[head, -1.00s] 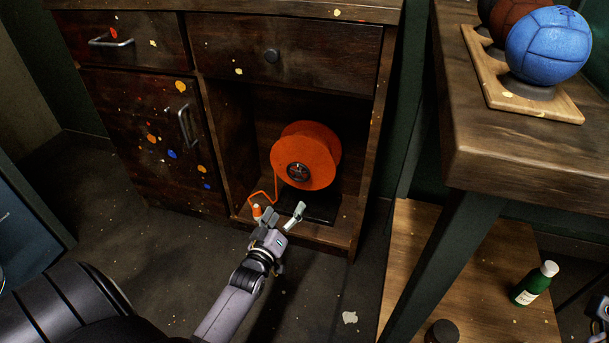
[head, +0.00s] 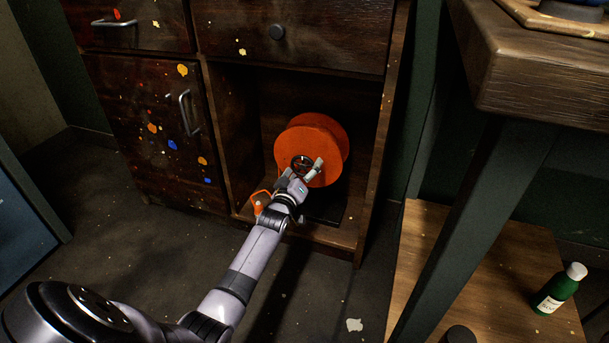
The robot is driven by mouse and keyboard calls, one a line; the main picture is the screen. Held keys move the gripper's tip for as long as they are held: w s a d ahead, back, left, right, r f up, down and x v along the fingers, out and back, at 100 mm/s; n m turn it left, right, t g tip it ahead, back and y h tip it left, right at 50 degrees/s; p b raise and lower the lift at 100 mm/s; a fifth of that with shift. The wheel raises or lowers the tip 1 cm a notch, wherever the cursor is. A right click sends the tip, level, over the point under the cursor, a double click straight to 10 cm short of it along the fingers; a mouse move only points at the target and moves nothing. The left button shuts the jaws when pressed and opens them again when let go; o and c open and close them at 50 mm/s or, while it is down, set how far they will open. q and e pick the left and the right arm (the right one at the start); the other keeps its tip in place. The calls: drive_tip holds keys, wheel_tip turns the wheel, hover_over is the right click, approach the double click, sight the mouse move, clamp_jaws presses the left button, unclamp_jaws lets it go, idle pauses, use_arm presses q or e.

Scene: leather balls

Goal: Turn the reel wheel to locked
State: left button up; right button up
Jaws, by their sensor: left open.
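The orange reel wheel (head: 320,137) stands upright in the open bay of the dark wooden cabinet (head: 227,150). Its dark round hub (head: 302,163) faces me. My left gripper (head: 302,168) is open, with its fingers in front of the hub, one on each side of it. I cannot tell whether the fingers touch the hub. The gripper hides the lower part of the reel's front. An orange loop of line (head: 259,199) shows at the bay's floor, left of the gripper. My right gripper is not in view.
A cabinet door with a metal handle (head: 187,113) is left of the bay, with a drawer (head: 310,32) above. At right stands a wooden table (head: 540,75); a green bottle (head: 558,290) stands on its lower shelf. The floor in front is mostly clear.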

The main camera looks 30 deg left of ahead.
use_arm(q)
drive_tip(key=shift+w+a, duration=0.1)
drive_tip(key=shift+w, duration=0.25)
drive_tip(key=shift+c, duration=0.3)
drive_tip(key=c, duration=1.1)
